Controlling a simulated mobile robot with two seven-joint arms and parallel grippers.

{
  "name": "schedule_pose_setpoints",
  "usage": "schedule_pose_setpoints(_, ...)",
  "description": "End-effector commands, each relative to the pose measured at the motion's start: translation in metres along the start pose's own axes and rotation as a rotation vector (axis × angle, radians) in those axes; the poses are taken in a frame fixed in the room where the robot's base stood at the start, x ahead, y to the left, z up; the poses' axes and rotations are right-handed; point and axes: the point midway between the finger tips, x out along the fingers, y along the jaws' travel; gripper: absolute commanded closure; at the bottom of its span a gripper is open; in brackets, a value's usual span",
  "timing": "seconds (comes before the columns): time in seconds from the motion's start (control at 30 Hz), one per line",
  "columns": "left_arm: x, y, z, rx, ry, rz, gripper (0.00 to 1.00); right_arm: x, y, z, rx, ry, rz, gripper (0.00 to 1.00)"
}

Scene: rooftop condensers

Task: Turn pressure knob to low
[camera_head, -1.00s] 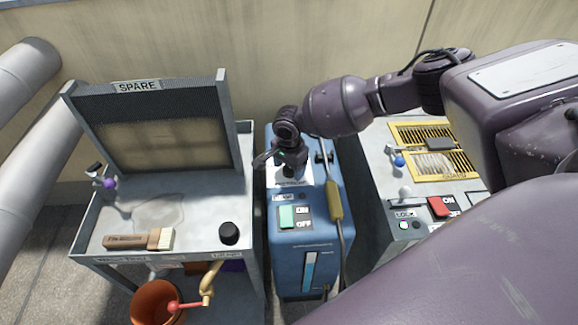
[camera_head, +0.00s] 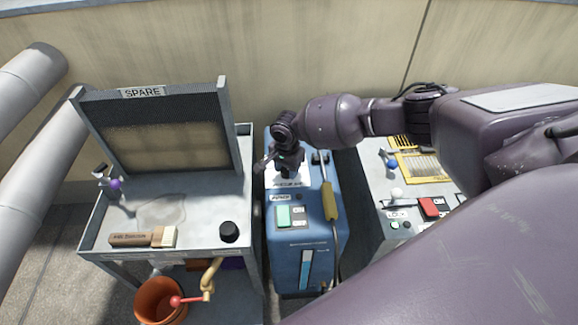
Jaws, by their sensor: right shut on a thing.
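My right gripper (camera_head: 283,163) points down over the far end of the top of a blue machine (camera_head: 325,232). It is shut on a small dark knob (camera_head: 287,174), of which little shows below the fingers. A white dial plate (camera_head: 295,183) lies under the knob. Its lettering is too small to read surely, and the fingers hide which way the knob points. My left gripper is not in view.
A green ON/OFF switch (camera_head: 284,216) and a yellow-gripped hose (camera_head: 329,201) are on the blue machine. A grey cart (camera_head: 195,195) at left carries a brush (camera_head: 143,238) and a black knob (camera_head: 229,232). A grey unit (camera_head: 372,190) with a red switch (camera_head: 429,207) stands at right.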

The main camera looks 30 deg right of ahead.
Motion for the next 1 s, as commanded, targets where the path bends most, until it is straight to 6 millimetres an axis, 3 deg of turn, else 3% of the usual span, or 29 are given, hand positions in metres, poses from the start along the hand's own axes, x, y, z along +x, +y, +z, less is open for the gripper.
schedule_pose_setpoints(0.4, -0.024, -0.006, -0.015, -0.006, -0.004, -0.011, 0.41, -0.003, 0.001, 0.003, -0.168, -0.005, 0.000, 0.81)
schedule_pose_setpoints(0.7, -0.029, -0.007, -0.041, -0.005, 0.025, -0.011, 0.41, -0.001, 0.002, 0.003, -0.338, -0.006, 0.003, 0.81)
schedule_pose_setpoints(1.0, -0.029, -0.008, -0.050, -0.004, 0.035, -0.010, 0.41, 0.001, 0.002, 0.002, -0.605, -0.005, 0.002, 0.81)
